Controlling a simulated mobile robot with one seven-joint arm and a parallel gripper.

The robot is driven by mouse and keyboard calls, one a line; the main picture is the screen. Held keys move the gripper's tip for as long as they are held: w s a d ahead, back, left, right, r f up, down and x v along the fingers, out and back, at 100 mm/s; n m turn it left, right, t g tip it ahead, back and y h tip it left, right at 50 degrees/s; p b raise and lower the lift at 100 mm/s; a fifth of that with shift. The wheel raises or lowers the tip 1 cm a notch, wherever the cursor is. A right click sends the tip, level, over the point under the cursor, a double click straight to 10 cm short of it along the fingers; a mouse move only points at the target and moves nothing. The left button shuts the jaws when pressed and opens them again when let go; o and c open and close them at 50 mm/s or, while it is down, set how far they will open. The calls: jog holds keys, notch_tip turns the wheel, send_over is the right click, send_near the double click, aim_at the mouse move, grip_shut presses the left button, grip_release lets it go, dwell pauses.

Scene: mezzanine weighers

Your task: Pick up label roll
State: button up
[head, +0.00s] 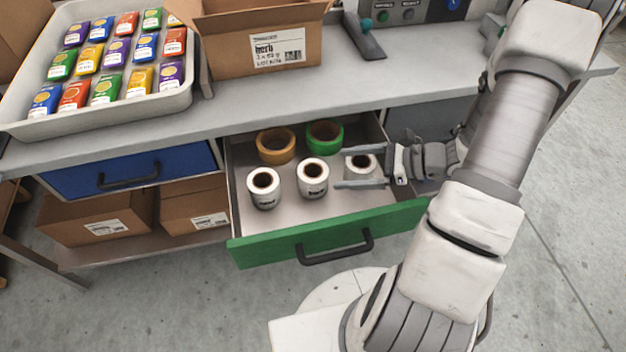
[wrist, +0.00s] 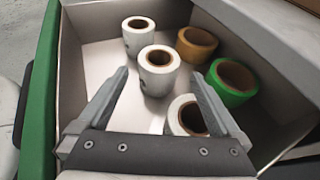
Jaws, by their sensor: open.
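Three white label rolls stand on end in the open green-fronted drawer (head: 290,236): a left one (head: 263,201), a middle one (head: 314,190) and a right one (head: 357,175). My gripper (head: 341,168) is open, reaching in from the right, with its fingers over the right roll. In the wrist view, my gripper (wrist: 160,73) has this near roll (wrist: 173,118) low between its fingers, partly hidden by the gripper body. The middle roll (wrist: 155,82) shows between the fingertips, and the left roll (wrist: 138,45) lies beyond. I cannot tell that either finger touches a roll.
An orange tape roll (head: 268,155) and a green tape roll (head: 338,137) sit at the drawer's back. The worktop (head: 225,118) overhangs it, bearing a tray (head: 140,112) of colored packets and a cardboard box (head: 230,60). A closed blue drawer (head: 80,182) is left.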

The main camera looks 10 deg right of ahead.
aim_at(304, 171)
jog(key=shift+b+x, duration=0.65)
jog(key=shift+x, duration=2.35)
jog(key=shift+r, duration=0.15)
jog(key=c, duration=1.2)
jog(key=shift+c, duration=0.2)
jog(key=shift+r, duration=0.1)
